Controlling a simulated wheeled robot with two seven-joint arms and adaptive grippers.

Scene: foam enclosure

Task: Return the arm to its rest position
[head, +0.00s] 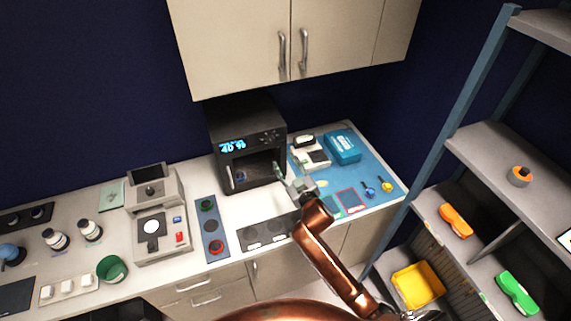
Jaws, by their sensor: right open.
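My right arm, copper coloured, reaches from the bottom right of the head view up over the counter (262,205). My right gripper (284,177) is open, in front of the right side of a black machine (262,128) with a lit blue display. I see nothing held between its fingers. The machine has an open bay at its front, with a small object (240,178) inside at the left. My left gripper is not in view.
A blue mat (385,203) with a blue box (342,147) lies right of the gripper. Cabinets (235,45) hang above. A grey shelf rack (500,160) with a yellow bin (418,285) stands at the right. A scale-like device (160,232) and a green cup (112,268) are left.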

